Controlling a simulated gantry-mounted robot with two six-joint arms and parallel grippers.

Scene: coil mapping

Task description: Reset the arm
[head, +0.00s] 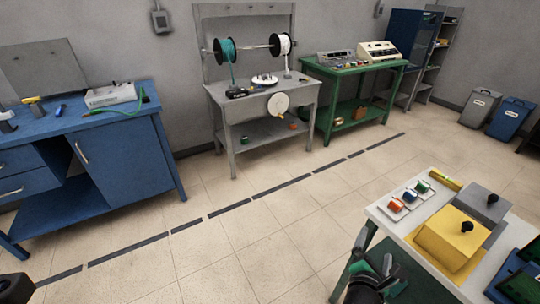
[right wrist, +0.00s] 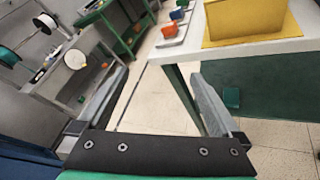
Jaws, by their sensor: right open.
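My right gripper (head: 376,278) is low in the head view, beside the near left side of the white-topped table (head: 385,222). In the right wrist view its two grey fingers (right wrist: 160,95) are wide apart with only floor and a table leg showing between them. It is open and holds nothing. My left gripper is not seen; only a dark piece shows in the lower left corner of the head view.
A blue bench (head: 95,125), a grey coil-winding table (head: 255,98) and a green table (head: 350,70) line the wall. Open tiled floor lies between.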

